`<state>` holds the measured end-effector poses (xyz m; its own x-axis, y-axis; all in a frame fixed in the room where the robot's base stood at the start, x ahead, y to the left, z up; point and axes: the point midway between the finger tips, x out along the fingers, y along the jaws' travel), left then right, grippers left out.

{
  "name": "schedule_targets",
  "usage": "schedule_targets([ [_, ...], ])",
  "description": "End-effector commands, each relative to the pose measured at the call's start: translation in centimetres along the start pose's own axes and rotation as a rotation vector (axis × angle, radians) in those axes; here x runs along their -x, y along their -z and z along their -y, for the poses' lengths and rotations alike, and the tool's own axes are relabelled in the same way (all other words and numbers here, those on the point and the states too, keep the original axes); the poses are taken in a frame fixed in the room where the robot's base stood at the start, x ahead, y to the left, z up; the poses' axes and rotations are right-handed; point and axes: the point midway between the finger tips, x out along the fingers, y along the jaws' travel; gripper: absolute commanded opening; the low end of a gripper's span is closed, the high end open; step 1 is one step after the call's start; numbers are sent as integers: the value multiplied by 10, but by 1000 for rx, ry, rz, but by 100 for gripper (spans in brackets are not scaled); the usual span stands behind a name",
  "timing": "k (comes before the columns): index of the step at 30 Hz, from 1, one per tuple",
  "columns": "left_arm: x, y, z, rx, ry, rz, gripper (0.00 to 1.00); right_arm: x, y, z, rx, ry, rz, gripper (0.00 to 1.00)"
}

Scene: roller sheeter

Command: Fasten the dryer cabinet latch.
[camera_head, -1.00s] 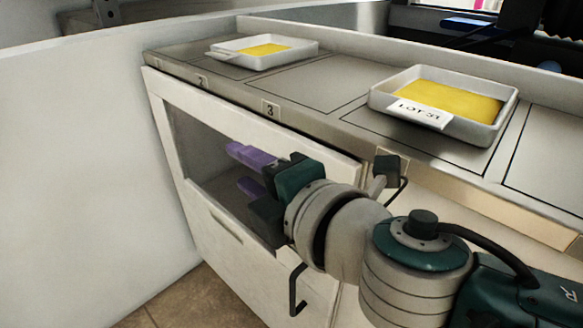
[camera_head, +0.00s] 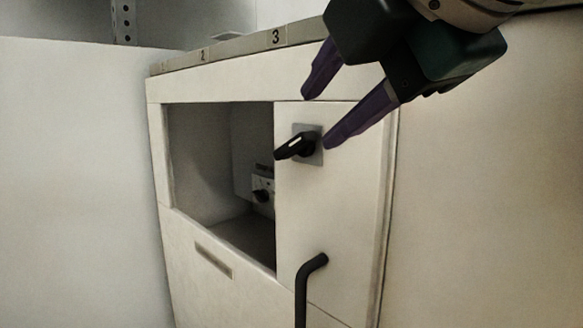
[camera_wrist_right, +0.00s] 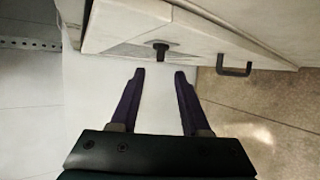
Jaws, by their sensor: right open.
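The dryer cabinet (camera_head: 330,215) has a pale front with a dark window or opening. Its latch (camera_head: 297,146) is a black lever on a small grey plate, right of that window, with its free end pointing left and slightly down. My right gripper (camera_head: 315,122) is open and empty, its purple fingers reaching down from the upper right close to the latch. In the right wrist view the latch (camera_wrist_right: 161,48) shows just beyond the gap between the fingertips (camera_wrist_right: 159,72), apart from them. My left gripper is out of view.
A black bar handle (camera_head: 308,285) sticks out below the latch; it also shows in the right wrist view (camera_wrist_right: 235,70). A dark knob (camera_head: 262,195) sits inside the window. A pale wall (camera_head: 75,190) stands at left. The countertop edge (camera_head: 235,47) bears number labels.

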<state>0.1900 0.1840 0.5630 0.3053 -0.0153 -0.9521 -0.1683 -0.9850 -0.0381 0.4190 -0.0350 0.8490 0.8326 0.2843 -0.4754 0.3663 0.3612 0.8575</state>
Motion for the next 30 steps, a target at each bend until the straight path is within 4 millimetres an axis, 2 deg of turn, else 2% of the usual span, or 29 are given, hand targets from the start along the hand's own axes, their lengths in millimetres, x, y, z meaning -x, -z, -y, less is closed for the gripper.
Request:
schedule_targets([
  [6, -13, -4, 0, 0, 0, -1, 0, -43, 1, 3, 2, 5, -2, 46],
  [13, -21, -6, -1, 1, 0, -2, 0, -76, 2, 2, 4, 3, -4, 46],
  [18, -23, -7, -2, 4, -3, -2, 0, -86, 2, 1, 5, 3, -5, 46],
  [26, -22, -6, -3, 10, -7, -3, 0, -87, 2, 0, 5, 2, -5, 46],
  [30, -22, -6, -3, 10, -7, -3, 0, -86, 2, 0, 5, 3, -5, 32],
])
